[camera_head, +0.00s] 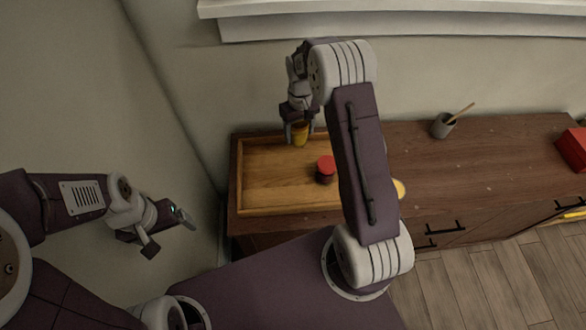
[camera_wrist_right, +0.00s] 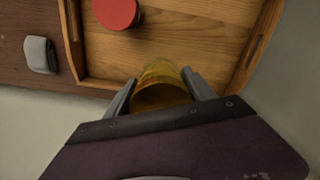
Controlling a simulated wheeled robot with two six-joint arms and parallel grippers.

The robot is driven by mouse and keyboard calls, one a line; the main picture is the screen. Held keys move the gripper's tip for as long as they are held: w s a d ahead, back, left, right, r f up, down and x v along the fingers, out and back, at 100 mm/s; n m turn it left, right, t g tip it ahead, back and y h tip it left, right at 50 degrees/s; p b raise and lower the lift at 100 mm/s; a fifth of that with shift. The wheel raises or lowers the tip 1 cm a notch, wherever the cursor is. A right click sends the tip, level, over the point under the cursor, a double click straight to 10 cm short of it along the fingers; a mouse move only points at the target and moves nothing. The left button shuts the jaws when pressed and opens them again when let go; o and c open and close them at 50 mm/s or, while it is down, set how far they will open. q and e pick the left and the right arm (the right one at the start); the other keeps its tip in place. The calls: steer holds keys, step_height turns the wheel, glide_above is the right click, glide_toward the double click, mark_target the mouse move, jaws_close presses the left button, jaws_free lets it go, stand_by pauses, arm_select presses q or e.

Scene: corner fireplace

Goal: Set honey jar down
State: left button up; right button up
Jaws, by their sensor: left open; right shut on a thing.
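The honey jar (camera_head: 300,135) is a small amber jar between the fingers of my right gripper (camera_head: 300,125), at the back of the wooden tray. In the right wrist view the amber jar (camera_wrist_right: 160,85) sits between both fingers of the right gripper (camera_wrist_right: 160,92), over the tray's wood floor. Whether its base touches the tray cannot be told. My left gripper (camera_head: 168,228) is open and empty, left of the cabinet and away from the tray.
The wooden tray (camera_head: 240,180) stands on the left of the brown cabinet top (camera_head: 480,150). A dark jar with a red lid (camera_head: 325,168) stands in it. A grey cup with a stick (camera_head: 443,125) and a red box (camera_head: 573,148) are to the right. A yellow item is partly hidden by my arm.

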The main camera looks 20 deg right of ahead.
steer(key=s+a+f, duration=0.1)
steer(key=a+f, duration=0.1)
steer(key=a, duration=0.1)
steer(key=s+a+f+p, duration=0.1)
steer(key=a+f, duration=0.1)
steer(key=a, duration=0.2)
steer(key=s+a+f+p, duration=0.1)
steer(key=a+f, duration=0.1)
steer(key=a, duration=0.2)
steer(key=shift+s+f, duration=0.15)
steer(key=shift+f, duration=0.15)
step_height(320, 180, down, 4)
steer(key=shift+d+r+p, duration=0.1)
steer(key=shift+p, duration=0.3)
steer(key=shift+f, duration=0.25)
steer(key=o, duration=1.8)
steer(key=shift+o, duration=0.2)
